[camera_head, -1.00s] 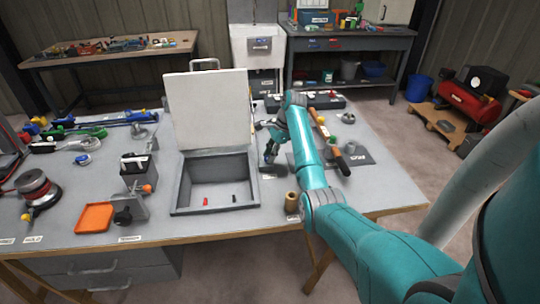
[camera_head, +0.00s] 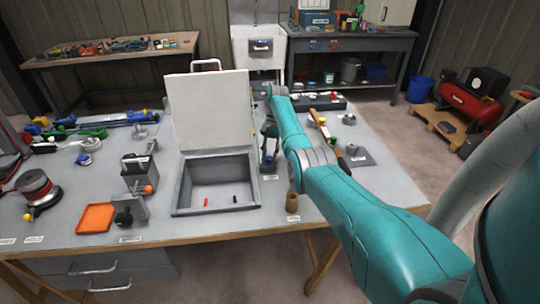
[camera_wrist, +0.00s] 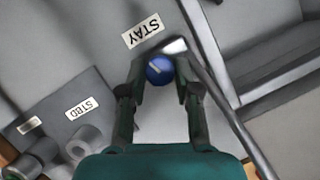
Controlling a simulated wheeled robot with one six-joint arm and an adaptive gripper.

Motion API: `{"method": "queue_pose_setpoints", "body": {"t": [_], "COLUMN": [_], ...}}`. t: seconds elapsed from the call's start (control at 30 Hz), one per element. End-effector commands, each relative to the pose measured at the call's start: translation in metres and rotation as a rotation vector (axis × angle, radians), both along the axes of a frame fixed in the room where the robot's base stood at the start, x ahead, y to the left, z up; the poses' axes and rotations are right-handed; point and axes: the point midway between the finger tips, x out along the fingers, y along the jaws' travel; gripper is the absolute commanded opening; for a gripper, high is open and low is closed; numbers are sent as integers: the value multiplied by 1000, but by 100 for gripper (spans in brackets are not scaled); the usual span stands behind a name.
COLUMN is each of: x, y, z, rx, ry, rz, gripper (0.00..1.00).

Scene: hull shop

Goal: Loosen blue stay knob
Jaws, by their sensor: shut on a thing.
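The blue stay knob (camera_wrist: 160,69) is round with a pale line across its face. In the wrist view it sits between the two fingertips of my gripper (camera_wrist: 160,83), which is shut on it. A white STAY label (camera_wrist: 143,31) lies just beyond the knob. In the head view my gripper (camera_head: 269,150) points down at the right side of the grey box (camera_head: 181,197), whose pale lid (camera_head: 212,110) stands open. The knob is not clear in the head view, where my gripper covers that spot.
A grey bar (camera_wrist: 225,100) runs close past the right finger in the wrist view. A plate labelled STBD (camera_wrist: 82,106) lies to the left. A brown cylinder (camera_head: 292,202) stands on the bench near its front edge. A red item and a dark item lie inside the box.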

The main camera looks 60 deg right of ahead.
Motion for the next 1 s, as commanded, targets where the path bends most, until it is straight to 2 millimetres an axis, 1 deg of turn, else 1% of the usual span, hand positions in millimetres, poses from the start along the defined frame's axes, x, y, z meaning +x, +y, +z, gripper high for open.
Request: {"method": "queue_pose_setpoints", "body": {"t": [0.2,0.4,0.97,1.0], "x": [1,2,1,1], "y": [0,0,0,0], "z": [0,0,-1,-1], "rx": [-2,-2,-1,-1], "ry": [0,-1,-1,0], "rz": [128,197,226,225], "gripper": [0,0,0,37]}}
